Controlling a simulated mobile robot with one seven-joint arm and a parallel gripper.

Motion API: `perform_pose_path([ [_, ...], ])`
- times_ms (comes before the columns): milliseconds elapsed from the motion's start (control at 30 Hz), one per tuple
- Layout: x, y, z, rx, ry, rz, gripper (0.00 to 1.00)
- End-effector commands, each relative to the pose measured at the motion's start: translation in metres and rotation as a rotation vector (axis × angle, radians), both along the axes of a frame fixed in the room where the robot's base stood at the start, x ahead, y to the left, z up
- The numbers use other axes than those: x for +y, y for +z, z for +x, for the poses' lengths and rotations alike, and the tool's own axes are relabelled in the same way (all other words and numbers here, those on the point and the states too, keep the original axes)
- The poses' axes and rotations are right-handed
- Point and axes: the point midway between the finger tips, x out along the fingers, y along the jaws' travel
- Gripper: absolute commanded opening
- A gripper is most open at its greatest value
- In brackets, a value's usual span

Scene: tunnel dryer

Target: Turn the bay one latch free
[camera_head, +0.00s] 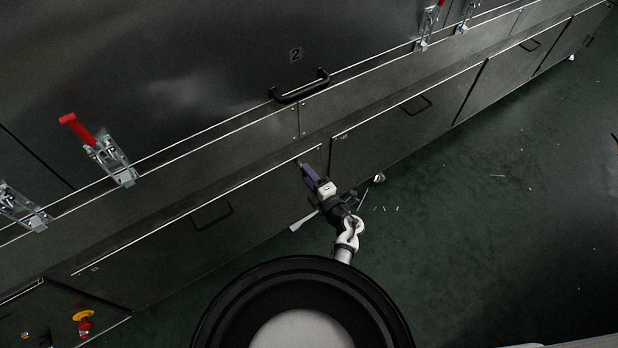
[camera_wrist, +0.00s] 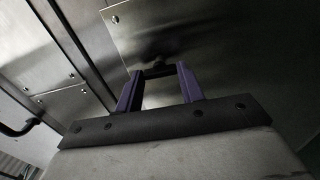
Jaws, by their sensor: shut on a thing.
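My gripper (camera_head: 305,168) reaches the front of the lower metal panels, near the seam between two of them. In the wrist view its two purple fingers (camera_wrist: 158,78) are closed around a small dark knob-like part (camera_wrist: 157,66) on a metal panel (camera_wrist: 210,35). This part looks like a latch, but no label shows that it belongs to bay one. The gripper hides it in the head view, so its turn angle cannot be told.
A door marked 2 (camera_head: 295,54) has a black bar handle (camera_head: 300,86). A red-handled toggle clamp (camera_head: 108,158) stands at left, others at upper right. Lower panels carry black pulls (camera_head: 211,215). A red and yellow button (camera_head: 84,322) is at lower left. Green floor (camera_head: 480,220) is mostly open.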

Motion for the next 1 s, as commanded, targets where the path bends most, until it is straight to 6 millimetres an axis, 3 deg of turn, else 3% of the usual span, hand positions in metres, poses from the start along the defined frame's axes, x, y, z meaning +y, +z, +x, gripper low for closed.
perform_pose_path([
  [600, 0.0000, -0.0002, -0.0001, -0.021, 0.000, -0.039, 0.15],
  [633, 0.0000, -0.0002, -0.0002, -0.021, 0.000, -0.039, 0.39],
  [767, 0.0000, -0.0002, -0.0001, -0.021, 0.000, -0.039, 0.56],
  [800, 0.0000, -0.0002, -0.0001, -0.022, 0.000, -0.037, 0.60],
  [1000, 0.0000, -0.0001, 0.0000, -0.022, 0.000, -0.037, 0.60],
])
